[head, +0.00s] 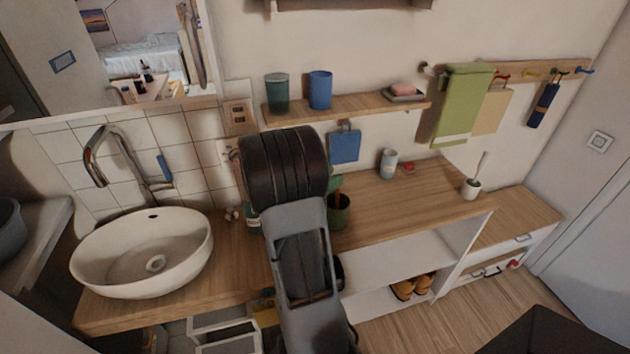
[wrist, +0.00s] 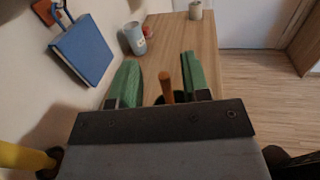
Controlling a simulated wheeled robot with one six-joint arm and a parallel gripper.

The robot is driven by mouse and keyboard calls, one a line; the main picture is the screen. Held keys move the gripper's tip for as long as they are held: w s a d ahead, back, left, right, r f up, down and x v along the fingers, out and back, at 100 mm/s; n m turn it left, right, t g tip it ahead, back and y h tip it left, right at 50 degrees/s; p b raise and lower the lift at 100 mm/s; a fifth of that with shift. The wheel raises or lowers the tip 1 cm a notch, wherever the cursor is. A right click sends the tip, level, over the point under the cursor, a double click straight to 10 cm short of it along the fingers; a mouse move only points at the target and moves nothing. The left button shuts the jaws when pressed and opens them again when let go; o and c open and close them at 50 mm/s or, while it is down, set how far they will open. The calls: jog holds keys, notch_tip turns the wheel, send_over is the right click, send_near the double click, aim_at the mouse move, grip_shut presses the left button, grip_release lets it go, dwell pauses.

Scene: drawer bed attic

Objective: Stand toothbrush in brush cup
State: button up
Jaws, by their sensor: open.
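A thin orange-brown stick, perhaps the toothbrush handle, shows in the wrist view (wrist: 166,88). It stands upright in or in front of a dark round opening. In the head view a dark green cup (head: 341,212) is on the wooden counter just right of my arm, with a brown stick above it. My gripper (wrist: 161,72) is open, its green fingers either side of the stick with gaps; contact cannot be told. My arm hides part of this in the head view. I cannot tell which cup is the brush cup. A grey patterned cup (head: 388,164) stands farther along the counter, also in the wrist view (wrist: 135,39).
A red item (head: 408,168) lies beside the grey cup. A white pot (head: 471,190) holding a brush stands farther right. A blue hanging item (head: 344,147) is on the wall under the shelf (head: 362,112). The sink (head: 145,250) is left. The counter's right middle is clear.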

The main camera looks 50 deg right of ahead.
jog(key=b+v, duration=0.1)
jog(key=v, duration=1.2)
jog(key=shift+a, duration=0.15)
dwell(0.5)
